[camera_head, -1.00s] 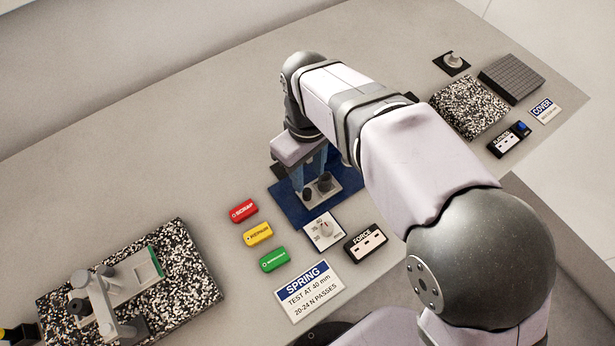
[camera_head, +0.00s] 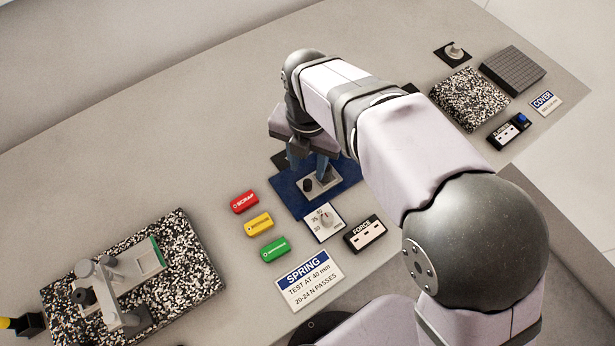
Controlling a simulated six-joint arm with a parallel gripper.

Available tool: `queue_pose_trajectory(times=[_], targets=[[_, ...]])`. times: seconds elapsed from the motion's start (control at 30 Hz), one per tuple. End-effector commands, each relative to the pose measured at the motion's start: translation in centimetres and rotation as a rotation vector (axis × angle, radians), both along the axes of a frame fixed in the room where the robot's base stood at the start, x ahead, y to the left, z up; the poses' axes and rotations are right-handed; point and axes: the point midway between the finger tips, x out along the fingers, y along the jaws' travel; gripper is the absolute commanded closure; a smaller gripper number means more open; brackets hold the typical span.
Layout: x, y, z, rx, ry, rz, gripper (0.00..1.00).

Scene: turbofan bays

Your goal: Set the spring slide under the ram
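A light grey plate with a dark round knob (camera_head: 307,185) lies on the blue mat (camera_head: 287,197); it looks like the spring slide (camera_head: 330,187). My gripper (camera_head: 320,168) points down over the back of this plate. One blue-sided finger shows close to a second dark part there. The fingertips are too small and covered to tell whether they are open or touch anything. The ram cannot be made out; my arm and gripper hide much of the mat's back and right side.
Red, yellow (camera_head: 258,224) and green tags lie left of a dial card (camera_head: 324,221) and a FORCE box (camera_head: 365,234). A SPRING sign (camera_head: 309,280) lies in front. A speckled slab (camera_head: 190,262) with a grey fixture stands at left. The back-left table is clear.

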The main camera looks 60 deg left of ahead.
Motion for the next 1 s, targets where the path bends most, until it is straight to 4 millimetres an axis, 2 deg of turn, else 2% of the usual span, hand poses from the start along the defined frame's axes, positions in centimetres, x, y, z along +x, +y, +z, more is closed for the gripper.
queue_pose_trajectory(times=[0.2,0.53,1.0], targets=[[0.0,0.0,0.0,0.001,0.0,0.183,0.64],[0.0,0.0,-0.6,-0.001,0.001,0.209,0.64],[0.0,-0.1,-6.0,-0.002,0.001,0.207,0.64]])
